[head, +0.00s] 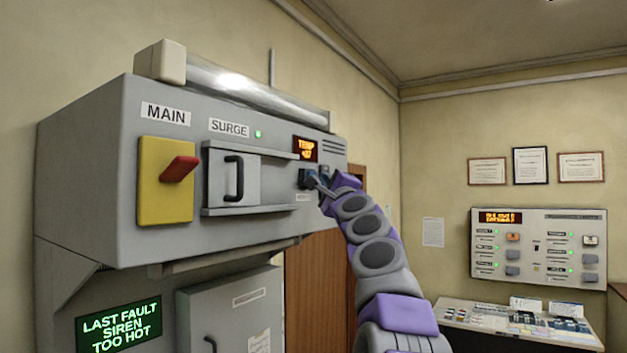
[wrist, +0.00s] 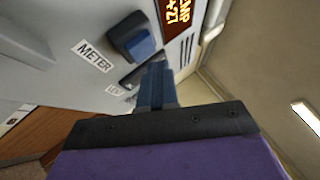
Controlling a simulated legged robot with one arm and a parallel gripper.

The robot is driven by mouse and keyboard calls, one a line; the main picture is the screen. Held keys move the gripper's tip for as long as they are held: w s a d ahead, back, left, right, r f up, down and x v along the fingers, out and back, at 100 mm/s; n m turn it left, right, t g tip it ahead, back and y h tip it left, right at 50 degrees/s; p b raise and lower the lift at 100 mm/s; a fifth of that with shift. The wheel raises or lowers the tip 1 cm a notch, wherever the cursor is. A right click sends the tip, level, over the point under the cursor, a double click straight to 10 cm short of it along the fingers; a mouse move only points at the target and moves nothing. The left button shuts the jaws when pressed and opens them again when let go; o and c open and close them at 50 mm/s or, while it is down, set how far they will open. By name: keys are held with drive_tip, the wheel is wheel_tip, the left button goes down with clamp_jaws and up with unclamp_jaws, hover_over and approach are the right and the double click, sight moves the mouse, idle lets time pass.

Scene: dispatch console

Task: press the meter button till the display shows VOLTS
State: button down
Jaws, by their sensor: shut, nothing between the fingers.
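The small display (head: 305,149) on the grey cabinet shows orange text that reads TEMP with a number under it. It shows partly, turned sideways, in the wrist view (wrist: 180,16). The blue meter button (wrist: 132,38) sticks out of the panel beside a METER label (wrist: 92,55). My gripper (wrist: 157,72) is shut and empty, with its fingertips close to the panel beside the button. In the head view my gripper (head: 316,183) is at the cabinet's right end, just below the display. I cannot tell whether the fingertips touch the panel.
A yellow plate with a red MAIN lever (head: 180,169) and a SURGE drawer with a black handle (head: 234,178) are left of the display. A dark slot lies beside my fingertips in the wrist view. A second console (head: 538,247) stands at the far right.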

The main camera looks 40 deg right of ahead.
idle(0.7)
drive_tip(key=shift+w+a+r, duration=0.1)
drive_tip(key=shift+w+a, duration=0.2)
drive_tip(key=shift+w+a+p, duration=0.1)
drive_tip(key=shift+w+p, duration=0.3)
drive_tip(key=shift+p, duration=0.05)
idle(0.9)
drive_tip(key=shift+s, duration=0.1)
drive_tip(key=shift+s+d, duration=0.25)
drive_tip(key=shift+s, duration=0.45)
drive_tip(key=s, duration=0.1)
drive_tip(key=s+d+b, duration=0.1)
drive_tip(key=s, duration=0.1)
drive_tip(key=s+d, duration=0.1)
drive_tip(key=shift+s, duration=0.3)
